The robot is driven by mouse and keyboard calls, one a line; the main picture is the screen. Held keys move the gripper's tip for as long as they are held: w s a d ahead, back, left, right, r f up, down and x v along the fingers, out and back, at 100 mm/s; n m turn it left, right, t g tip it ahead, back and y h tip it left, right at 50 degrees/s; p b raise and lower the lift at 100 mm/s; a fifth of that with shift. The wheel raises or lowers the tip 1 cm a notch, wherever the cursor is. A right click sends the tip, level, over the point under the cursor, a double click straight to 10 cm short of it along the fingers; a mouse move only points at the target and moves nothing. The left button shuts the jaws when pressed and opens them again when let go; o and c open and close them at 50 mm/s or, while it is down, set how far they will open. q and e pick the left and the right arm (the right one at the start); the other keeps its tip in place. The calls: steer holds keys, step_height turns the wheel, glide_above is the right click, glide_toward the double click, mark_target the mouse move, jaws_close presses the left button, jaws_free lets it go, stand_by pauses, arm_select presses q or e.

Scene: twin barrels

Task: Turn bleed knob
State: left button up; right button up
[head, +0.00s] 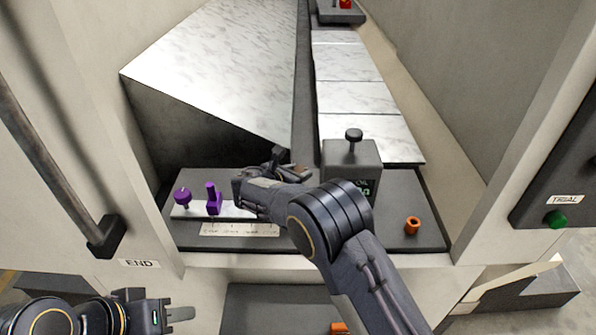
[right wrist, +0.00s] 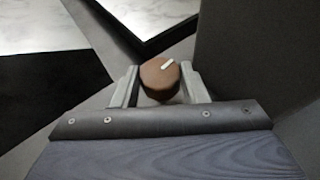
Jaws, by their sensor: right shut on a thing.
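A round brown knob with a white mark on its top (right wrist: 158,82) sits between the two fingers of my right gripper (right wrist: 161,90) in the right wrist view. The fingers are closed on its sides. I take it to be the bleed knob. In the head view my right gripper (head: 288,172) reaches over the dark panel (head: 395,215), left of a grey box with a black knob on top (head: 351,160). The brown knob is mostly hidden there by the gripper. My left gripper (head: 178,314) is low at the left, away from the panel, its jaw gap unclear.
Two purple fittings (head: 182,198) and (head: 213,198) stand on the panel's left, behind a pale label strip (head: 238,229). An orange ring-like part (head: 412,225) is at the right. Cabinet walls flank the opening. A green button (head: 557,219) is far right.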

steer(key=shift+w+a+m+g+h, duration=0.1)
steer(key=shift+m+g+h, duration=0.8)
steer(key=shift+m+h, duration=0.15)
steer(key=o, duration=1)
steer(key=b+v, duration=0.1)
steer(key=v, duration=0.6)
steer(key=shift+s+a+r, duration=0.25)
steer(key=shift+s+a, duration=0.05)
